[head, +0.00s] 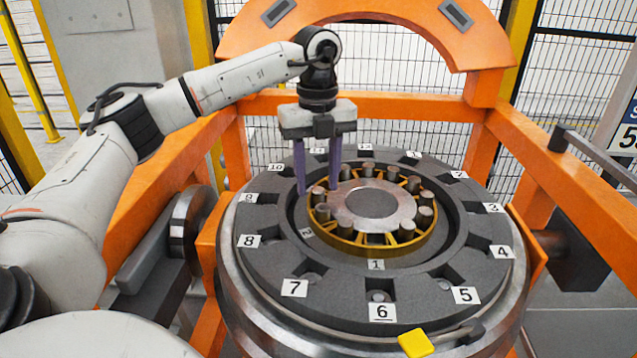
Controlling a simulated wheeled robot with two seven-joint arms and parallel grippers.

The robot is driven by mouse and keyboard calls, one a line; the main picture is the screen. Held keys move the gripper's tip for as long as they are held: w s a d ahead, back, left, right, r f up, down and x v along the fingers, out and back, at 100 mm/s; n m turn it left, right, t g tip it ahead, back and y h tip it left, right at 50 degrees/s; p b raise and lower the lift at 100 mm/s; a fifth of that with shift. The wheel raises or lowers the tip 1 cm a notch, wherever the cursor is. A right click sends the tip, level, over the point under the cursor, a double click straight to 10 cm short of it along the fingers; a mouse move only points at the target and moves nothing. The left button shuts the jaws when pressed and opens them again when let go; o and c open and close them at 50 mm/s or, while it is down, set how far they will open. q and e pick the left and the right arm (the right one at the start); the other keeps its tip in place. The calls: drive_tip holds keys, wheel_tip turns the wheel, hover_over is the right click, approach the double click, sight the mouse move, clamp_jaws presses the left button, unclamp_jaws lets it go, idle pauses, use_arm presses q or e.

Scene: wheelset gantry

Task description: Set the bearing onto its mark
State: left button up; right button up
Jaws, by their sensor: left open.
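The bearing is a brass cage ring with several grey steel rollers (405,229), around a flat steel disc (375,203). It lies flat in the central recess of the dark grey round plate (268,240). The plate has notches and white number tags around it, with 6 (382,312) at the front. A tag reading 1 (376,265) sits at the bearing's front edge. My left gripper (318,190) points down at the bearing's back left, its two purple fingers apart, with a roller between or just in front of them. Contact cannot be told. My right gripper is not in view.
An orange frame (375,108) surrounds the plate, with an orange arch (365,12) behind. A yellow block (415,343) sits on the plate's front rim. Mesh fencing stands behind. A grey bar (590,155) reaches in at the right.

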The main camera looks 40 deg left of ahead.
use_arm(q)
drive_tip(key=shift+f, duration=0.75)
drive_tip(key=shift+w, duration=0.1)
clamp_jaws()
